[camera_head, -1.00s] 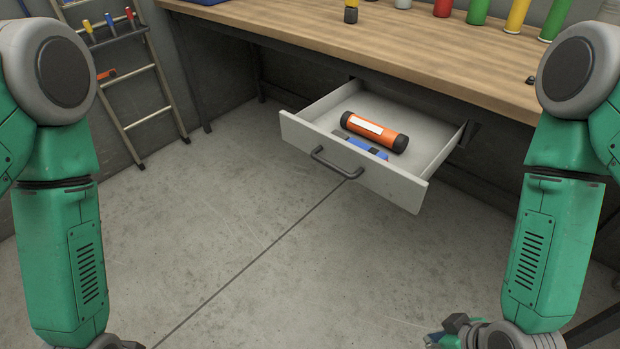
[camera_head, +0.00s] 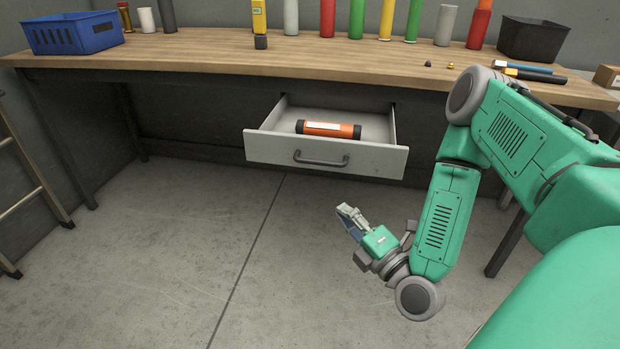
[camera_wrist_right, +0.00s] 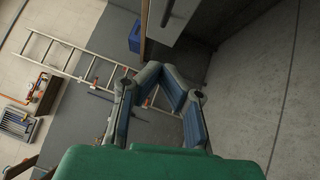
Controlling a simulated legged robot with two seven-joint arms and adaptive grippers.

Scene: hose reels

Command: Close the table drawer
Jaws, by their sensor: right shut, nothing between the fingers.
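The white table drawer (camera_head: 262,147) hangs pulled out under the wooden workbench (camera_head: 200,62). Its front carries a dark bar handle (camera_head: 320,161). An orange cylinder with black ends (camera_head: 328,129) lies inside the drawer. My right gripper (camera_head: 346,211) is in front of and below the drawer, a little right of the handle, and apart from it. It is shut and empty. In the right wrist view, the fingers of my right gripper (camera_wrist_right: 157,75) meet at their tips, and part of a pale front with a dark handle (camera_wrist_right: 167,12) shows beyond. My left gripper is out of view.
A blue basket (camera_head: 72,36), several coloured cylinders and a black bin (camera_head: 531,40) stand on the bench top. A ladder (camera_head: 30,170) leans at the left. The floor (camera_head: 180,240) before the drawer is clear.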

